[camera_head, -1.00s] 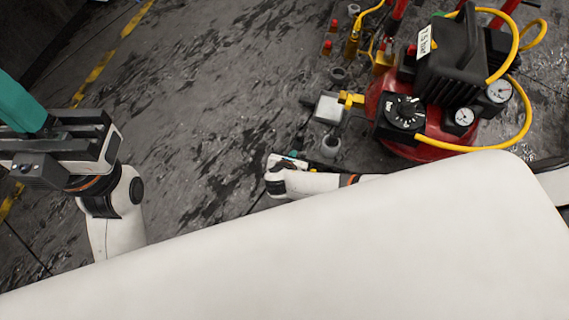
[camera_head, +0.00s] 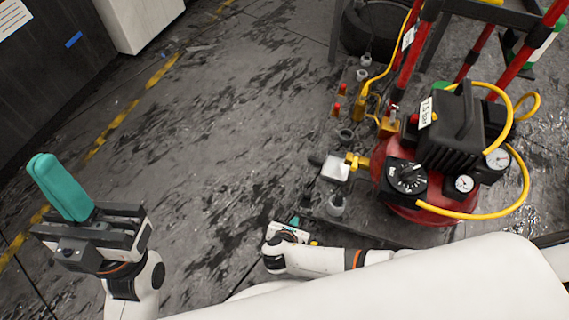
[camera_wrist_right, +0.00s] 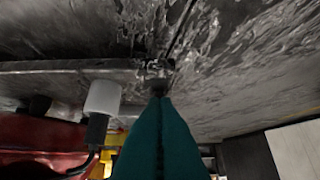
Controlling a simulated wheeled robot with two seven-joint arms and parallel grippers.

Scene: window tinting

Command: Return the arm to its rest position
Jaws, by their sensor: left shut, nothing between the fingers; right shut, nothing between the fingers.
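My left gripper (camera_head: 42,165) is at the left of the head view, its teal fingers pressed together and empty, pointing up and left above the floor. My right arm (camera_head: 310,260) lies low in the middle of the head view; its gripper is mostly hidden there, with a small teal part showing. In the right wrist view the teal fingers of my right gripper (camera_wrist_right: 160,102) are together, with nothing between them.
A red air compressor (camera_head: 450,125) with yellow hoses and gauges stands on the right, beside a dark board (camera_head: 370,232) with small fittings. A tire (camera_head: 375,25) is behind it. Wet grey floor (camera_head: 230,110) lies open between the left gripper and the board.

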